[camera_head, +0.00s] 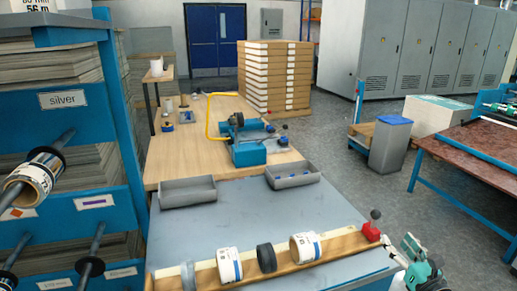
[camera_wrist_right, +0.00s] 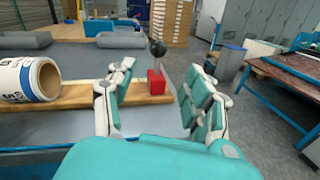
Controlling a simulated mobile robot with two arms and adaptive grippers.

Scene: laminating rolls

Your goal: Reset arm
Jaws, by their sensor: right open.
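My right gripper (camera_head: 412,258) is at the lower right of the head view, beside the right end of the wooden rail on the table. In the right wrist view its two teal-padded fingers (camera_wrist_right: 158,105) are spread apart with nothing between them. Beyond the gap stands a red block with a black ball knob (camera_wrist_right: 156,82); the same red block (camera_head: 372,232) sits on the rail's end in the head view, apart from the fingers. A white roll (camera_wrist_right: 28,79) lies on the rail (camera_wrist_right: 80,97) to the left. My left gripper is not in view.
The rail (camera_head: 285,268) holds white rolls (camera_head: 305,247) and a black ring (camera_head: 266,257). Two grey trays (camera_head: 187,192) stand at the table's back edge. A blue shelf with silver-labelled stacks (camera_head: 66,99) stands left. Grey floor is open right of the table.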

